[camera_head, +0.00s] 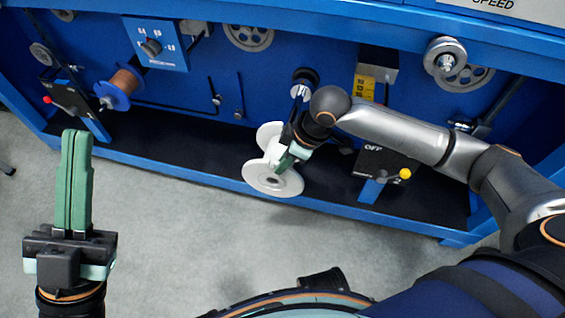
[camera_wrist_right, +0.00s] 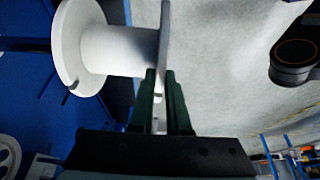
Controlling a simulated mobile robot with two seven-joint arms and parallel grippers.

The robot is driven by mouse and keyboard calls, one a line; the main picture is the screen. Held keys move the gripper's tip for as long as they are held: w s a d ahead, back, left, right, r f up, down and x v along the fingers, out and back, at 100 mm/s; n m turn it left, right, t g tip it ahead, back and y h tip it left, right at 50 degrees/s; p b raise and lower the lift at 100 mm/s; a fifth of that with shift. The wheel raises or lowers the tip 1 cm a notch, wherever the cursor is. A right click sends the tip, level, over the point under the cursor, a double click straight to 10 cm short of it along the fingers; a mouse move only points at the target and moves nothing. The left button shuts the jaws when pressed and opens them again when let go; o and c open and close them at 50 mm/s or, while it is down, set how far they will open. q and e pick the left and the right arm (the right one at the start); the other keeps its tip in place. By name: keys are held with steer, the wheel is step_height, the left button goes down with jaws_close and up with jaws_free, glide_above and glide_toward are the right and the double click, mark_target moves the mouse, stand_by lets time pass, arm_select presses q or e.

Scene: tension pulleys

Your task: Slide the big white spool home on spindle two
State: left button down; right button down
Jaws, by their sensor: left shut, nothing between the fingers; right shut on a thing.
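The big white spool (camera_head: 272,183) hangs in front of the blue machine's lower ledge, its two round flanges facing front and back. My right gripper (camera_head: 287,157) is shut on it. In the right wrist view the green fingers (camera_wrist_right: 165,75) pinch the rim of one flange, with the white hub (camera_wrist_right: 115,50) and other flange beyond. A dark spindle with a bright metal end (camera_head: 300,90) sticks out of the panel above the spool, apart from it; no label shows whether it is spindle two. My left gripper (camera_head: 76,135) is shut and empty at the left, above the floor.
A copper-wound spool (camera_head: 122,86) sits on the panel's left. A metal pulley (camera_head: 445,60) is at upper right. An OFF box with a yellow knob (camera_head: 388,168) stands right of the white spool. Grey floor (camera_head: 170,240) is clear in front.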

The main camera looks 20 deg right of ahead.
steer(key=shift+r, duration=0.1)
stand_by(0.3)
steer(key=shift+s+a+p, duration=0.1)
steer(key=shift+s+p, duration=0.1)
steer(key=shift+p, duration=0.65)
stand_by(0.3)
steer(key=shift+p, duration=0.65)
stand_by(0.4)
steer(key=shift+p, duration=0.7)
steer(key=shift+w, duration=0.15)
